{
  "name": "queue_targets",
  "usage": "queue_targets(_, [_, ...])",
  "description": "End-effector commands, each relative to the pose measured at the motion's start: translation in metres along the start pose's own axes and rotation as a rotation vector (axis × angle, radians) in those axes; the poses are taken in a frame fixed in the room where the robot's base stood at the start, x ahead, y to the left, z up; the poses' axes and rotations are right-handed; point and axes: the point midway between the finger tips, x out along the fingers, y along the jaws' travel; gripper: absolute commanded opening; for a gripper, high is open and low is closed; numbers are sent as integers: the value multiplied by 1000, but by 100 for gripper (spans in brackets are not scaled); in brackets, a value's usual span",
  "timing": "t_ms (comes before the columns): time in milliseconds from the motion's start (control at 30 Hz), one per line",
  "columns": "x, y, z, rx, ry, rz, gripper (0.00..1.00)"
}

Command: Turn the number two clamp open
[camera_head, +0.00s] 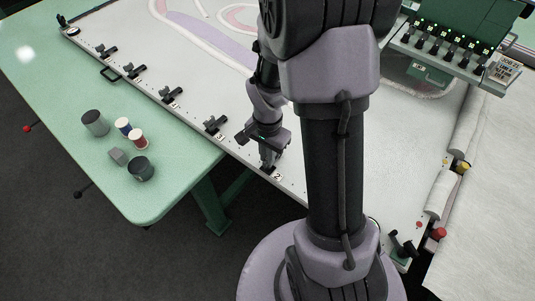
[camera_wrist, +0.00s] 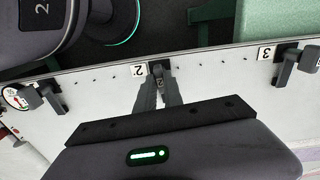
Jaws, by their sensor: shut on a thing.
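The number two clamp (camera_wrist: 157,69) is a small dark clamp at the edge of the white frame, beside a white tag marked 2 (camera_wrist: 138,70). My gripper (camera_wrist: 159,84) is shut on its handle, with both fingertips together around it. The fingers hide most of the clamp, so I cannot tell how far its handle is turned. In the head view my gripper (camera_head: 268,160) points down at the frame's near edge, just above the 2 tag (camera_head: 277,176); the clamp itself is largely hidden there.
The number three clamp (camera_head: 215,124) and several more clamps line the edge to the left. Another clamp (camera_head: 403,243) stands at the lower right. A control panel (camera_head: 455,45) stands at the upper right.

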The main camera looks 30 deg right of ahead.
Motion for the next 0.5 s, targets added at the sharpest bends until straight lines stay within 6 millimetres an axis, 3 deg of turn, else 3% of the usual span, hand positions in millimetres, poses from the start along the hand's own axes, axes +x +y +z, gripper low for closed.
queue_targets(500, [-2, -1, -1, -445, 4, -2, 0])
